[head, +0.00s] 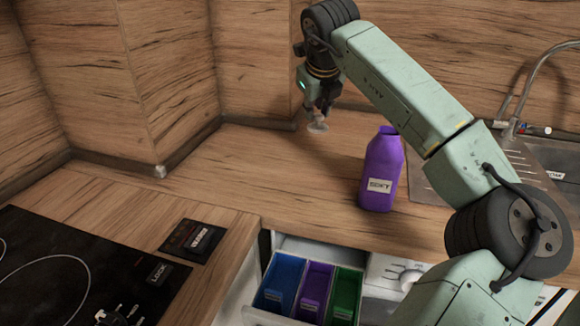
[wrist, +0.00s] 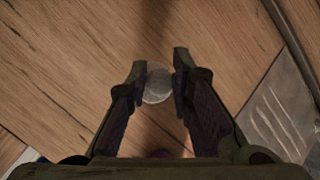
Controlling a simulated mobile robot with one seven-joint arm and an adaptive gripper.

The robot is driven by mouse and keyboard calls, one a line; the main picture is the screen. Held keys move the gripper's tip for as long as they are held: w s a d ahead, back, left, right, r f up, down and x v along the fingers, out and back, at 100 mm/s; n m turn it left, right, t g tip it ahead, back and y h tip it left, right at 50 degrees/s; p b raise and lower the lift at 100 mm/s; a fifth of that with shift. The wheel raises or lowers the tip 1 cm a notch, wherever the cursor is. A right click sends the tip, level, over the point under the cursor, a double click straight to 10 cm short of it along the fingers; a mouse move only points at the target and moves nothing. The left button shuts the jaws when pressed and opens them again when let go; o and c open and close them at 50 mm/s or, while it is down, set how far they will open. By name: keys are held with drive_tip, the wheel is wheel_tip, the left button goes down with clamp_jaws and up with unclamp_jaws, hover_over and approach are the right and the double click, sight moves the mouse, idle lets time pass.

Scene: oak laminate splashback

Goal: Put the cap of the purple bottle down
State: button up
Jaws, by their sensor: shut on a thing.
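The purple bottle (head: 381,170) stands upright on the wooden counter in the head view, with a white label and its mouth without a cap. My gripper (head: 318,118) is at the back of the counter, to the left of the bottle and farther back. It is shut on a small round grey cap (head: 318,127). In the wrist view the cap (wrist: 157,85) sits between the two fingertips of my gripper (wrist: 160,82), over bare wood. I cannot tell whether the cap touches the counter.
An open drawer (head: 272,319) below the counter front holds blue (head: 279,282), purple (head: 314,288) and green (head: 346,294) bins. A black hob (head: 60,270) is at left. A sink with a drainer (head: 430,180) is at right. The counter left of the bottle is clear.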

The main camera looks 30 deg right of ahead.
wheel_tip(320, 180, down, 9)
drive_tip(key=p, duration=0.2)
drive_tip(key=shift+s+d+f+p, duration=0.1)
drive_tip(key=shift+f+p, duration=0.1)
drive_tip(key=shift+p, duration=0.15)
drive_tip(key=shift+f, duration=0.3)
drive_tip(key=shift+f+b, duration=0.2)
drive_tip(key=shift+b, duration=0.15)
drive_tip(key=o, duration=0.9)
drive_tip(key=shift+r, duration=0.1)
drive_tip(key=shift+r+p, duration=0.15)
drive_tip(key=shift+p, duration=0.15)
drive_tip(key=b+v, duration=0.3)
drive_tip(key=v, duration=0.9)
